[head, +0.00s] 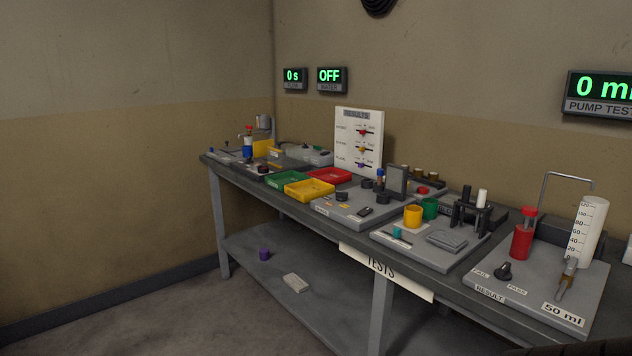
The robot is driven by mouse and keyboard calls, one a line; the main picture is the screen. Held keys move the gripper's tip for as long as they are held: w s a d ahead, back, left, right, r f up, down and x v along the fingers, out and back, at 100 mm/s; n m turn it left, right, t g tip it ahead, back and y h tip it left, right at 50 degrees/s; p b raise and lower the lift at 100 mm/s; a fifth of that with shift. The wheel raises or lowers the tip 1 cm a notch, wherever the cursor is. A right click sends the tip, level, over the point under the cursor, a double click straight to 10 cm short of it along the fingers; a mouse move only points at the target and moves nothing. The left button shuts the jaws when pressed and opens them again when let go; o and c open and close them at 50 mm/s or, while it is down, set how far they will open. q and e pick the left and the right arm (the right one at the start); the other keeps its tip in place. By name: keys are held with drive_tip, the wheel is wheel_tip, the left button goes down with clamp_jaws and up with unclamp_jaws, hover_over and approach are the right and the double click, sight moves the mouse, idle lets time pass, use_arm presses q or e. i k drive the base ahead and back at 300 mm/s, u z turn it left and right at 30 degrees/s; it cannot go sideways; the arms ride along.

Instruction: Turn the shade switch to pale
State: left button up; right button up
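I cannot read any label as the shade switch from here. A small black piece (365,211) lies on the grey tray (338,214) in the middle of the table, near small orange patches; it may be a switch, but its setting is too small to tell. A black knob (503,271) on the right-hand board sits between labels that look like FAIL and PASS, above RESULT. A white RESULTS board (357,128) stands at the back with red, yellow and purple sliders.
The long grey table (296,222) runs along the wall. Green (287,179), yellow (310,190) and red (329,176) trays, a red bottle (522,240) and a tall measuring cylinder (587,232) stand on it. The lower shelf (325,300) holds a purple cup (264,254). Floor in front is clear.

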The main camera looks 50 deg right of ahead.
sight(342, 196)
drive_tip(key=z, duration=0.8)
drive_tip(key=i, duration=1.15)
drive_tip(key=z, duration=1.1)
